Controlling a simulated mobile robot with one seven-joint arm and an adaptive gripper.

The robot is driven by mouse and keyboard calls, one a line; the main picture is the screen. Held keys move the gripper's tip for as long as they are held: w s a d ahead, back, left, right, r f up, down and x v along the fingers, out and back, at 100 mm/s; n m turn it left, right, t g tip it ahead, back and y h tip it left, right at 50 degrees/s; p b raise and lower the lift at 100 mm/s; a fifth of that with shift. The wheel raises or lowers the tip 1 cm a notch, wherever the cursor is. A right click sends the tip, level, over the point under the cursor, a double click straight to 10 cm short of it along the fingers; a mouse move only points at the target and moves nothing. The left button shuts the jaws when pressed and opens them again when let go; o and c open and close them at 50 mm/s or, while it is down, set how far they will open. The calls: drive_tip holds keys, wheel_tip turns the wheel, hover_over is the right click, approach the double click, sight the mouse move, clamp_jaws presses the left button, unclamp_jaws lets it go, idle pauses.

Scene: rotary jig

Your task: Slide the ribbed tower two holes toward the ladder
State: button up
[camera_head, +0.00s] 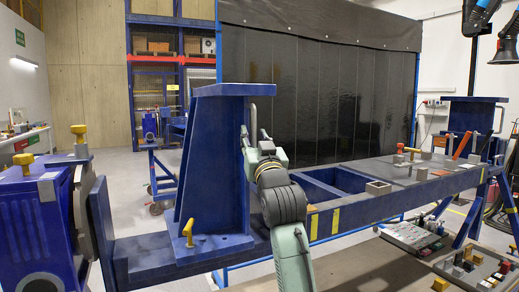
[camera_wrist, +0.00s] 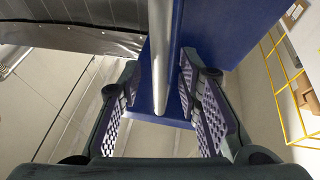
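The blue ribbed tower (camera_head: 212,150) stands upright on the long blue beam (camera_head: 150,255), left of the middle in the head view. A yellow-handled pin (camera_head: 188,232) stands at its foot. A silver bar handle (camera_head: 253,122) is on the tower's right side. My gripper (camera_wrist: 160,85) is at this handle. In the wrist view the handle (camera_wrist: 161,40) runs between my two ridged fingers, with gaps on both sides. The fingers are apart and not closed on it. A yellow ladder-like frame (camera_wrist: 284,85) shows at the right of the wrist view; I cannot tell whether it is the ladder.
The beam continues right past an open frame section, with a grey block (camera_head: 378,187) and small tools on top. A second blue tower (camera_head: 474,118) stands at the far right. A blue turning unit (camera_head: 35,225) is at the left. Trays of parts (camera_head: 412,236) lie in front.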

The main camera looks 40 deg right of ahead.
drive_tip(key=v, duration=1.1)
